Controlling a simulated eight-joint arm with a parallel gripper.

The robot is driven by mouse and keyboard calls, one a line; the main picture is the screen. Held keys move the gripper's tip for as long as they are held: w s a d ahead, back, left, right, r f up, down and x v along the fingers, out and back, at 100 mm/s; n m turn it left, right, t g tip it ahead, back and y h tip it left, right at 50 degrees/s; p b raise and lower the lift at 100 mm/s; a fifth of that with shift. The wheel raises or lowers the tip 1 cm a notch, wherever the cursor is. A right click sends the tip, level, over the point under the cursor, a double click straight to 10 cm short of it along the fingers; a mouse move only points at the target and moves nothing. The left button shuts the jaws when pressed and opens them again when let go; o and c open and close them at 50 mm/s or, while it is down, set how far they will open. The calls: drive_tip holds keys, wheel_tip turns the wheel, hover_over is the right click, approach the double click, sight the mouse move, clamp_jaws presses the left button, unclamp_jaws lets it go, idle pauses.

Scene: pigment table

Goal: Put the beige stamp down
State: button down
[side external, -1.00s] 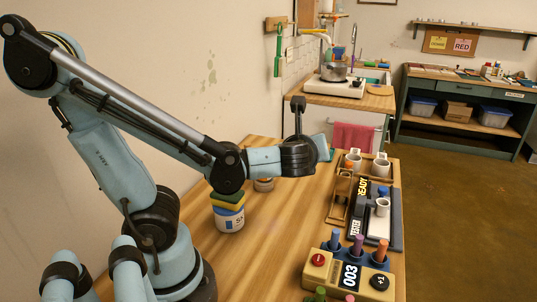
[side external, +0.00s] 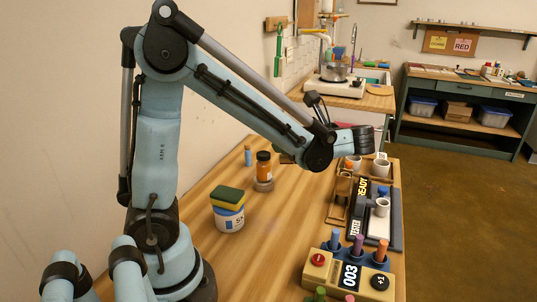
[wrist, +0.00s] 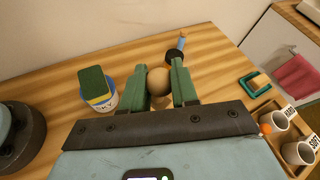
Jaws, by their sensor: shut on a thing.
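My gripper (wrist: 158,68) has two green fingers, and they are shut on the beige stamp (wrist: 158,82). Only its round beige knob and a little of its lower part show in the wrist view. How far its base is above the table cannot be told.
A sky-labelled pot (side external: 229,217) with a green and yellow sponge (side external: 227,197) stands left on the table. An orange jar (side external: 264,167) stands behind it. A teal tray (wrist: 256,84) lies right of my gripper. The wood (side external: 280,225) in the middle is clear.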

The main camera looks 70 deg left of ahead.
drive_tip(key=shift+f, duration=7.6)
drive_tip(key=c, duration=0.8)
unclamp_jaws()
